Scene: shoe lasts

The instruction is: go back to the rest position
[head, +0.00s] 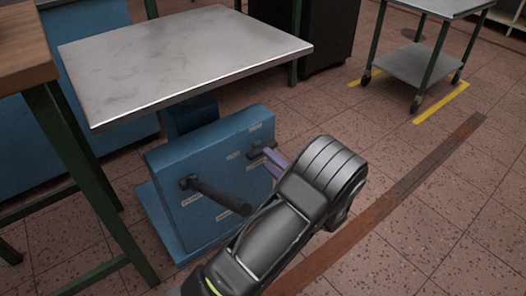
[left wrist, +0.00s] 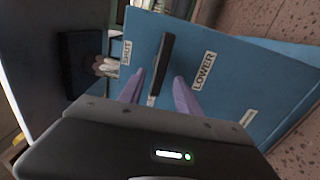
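My left gripper (head: 272,163) is by the right side of a blue box's front face in the head view. Its purple fingers stand apart in the left wrist view (left wrist: 160,90), with a black lever handle (left wrist: 162,62) showing between them. The handle does not look clamped; how near it is to the fingertips is hard to judge. The blue box (head: 165,170) carries a long black lever (head: 218,196) on its left and a shorter black lever part (head: 259,150) on its right, partly behind the gripper. My right gripper is in neither view.
A grey-topped table (head: 185,55) stands over the box's rear. A wooden-topped bench (head: 22,50) with green legs is at the left. A wheeled cart (head: 415,65) stands at the back right, by yellow floor marks. Tiled floor (head: 430,215) lies open at the right.

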